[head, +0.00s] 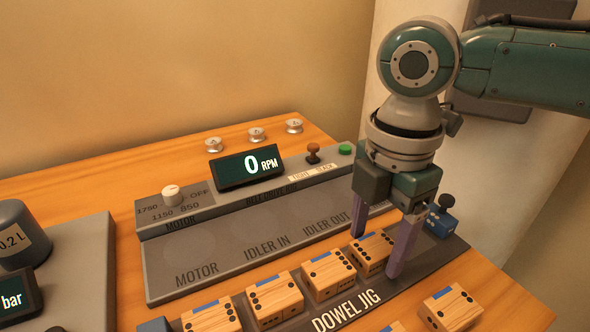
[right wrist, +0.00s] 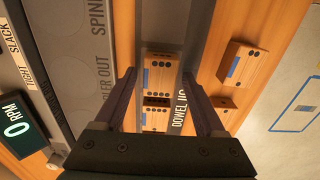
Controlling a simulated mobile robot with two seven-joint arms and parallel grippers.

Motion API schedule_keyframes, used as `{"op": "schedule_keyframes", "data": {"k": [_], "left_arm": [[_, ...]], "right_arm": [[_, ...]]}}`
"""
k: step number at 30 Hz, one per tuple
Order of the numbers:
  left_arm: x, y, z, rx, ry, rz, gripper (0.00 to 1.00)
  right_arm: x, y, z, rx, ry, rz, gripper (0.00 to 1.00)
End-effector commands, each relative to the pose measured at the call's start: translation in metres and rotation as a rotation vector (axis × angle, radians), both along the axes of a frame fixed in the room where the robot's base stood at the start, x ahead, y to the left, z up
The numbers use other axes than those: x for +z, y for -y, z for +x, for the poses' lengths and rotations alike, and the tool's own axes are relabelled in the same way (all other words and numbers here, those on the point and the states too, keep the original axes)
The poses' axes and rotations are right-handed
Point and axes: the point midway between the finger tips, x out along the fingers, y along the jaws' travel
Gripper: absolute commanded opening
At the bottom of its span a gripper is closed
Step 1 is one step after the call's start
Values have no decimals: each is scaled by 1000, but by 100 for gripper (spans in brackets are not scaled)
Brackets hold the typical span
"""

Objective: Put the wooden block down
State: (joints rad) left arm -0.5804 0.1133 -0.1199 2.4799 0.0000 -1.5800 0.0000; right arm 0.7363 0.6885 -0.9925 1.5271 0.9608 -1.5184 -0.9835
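Several wooden blocks with dark holes and a blue mark sit in a row on the grey dowel jig (head: 425,266). The end block (head: 372,253) is at the right of the row. My right gripper (head: 377,254) points down with its two purple fingers on either side of this block. The right wrist view shows the end block (right wrist: 161,75) between the open fingers (right wrist: 160,76), with a narrow gap on each side. Nothing appears clamped. My left gripper is not in view.
A loose block (head: 450,308) lies on the wooden bench in front of the jig, with part of another at the bottom edge. Behind the jig is the belt-drive rig (head: 165,266) with a 0 RPM display (head: 247,167). A blue fixture (head: 440,222) stands at the jig's right end.

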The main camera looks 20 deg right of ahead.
Motion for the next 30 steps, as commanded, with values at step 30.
{"op": "schedule_keyframes", "data": {"k": [30], "left_arm": [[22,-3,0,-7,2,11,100]], "right_arm": [[120,-1,0,-1,2,1,79]]}}
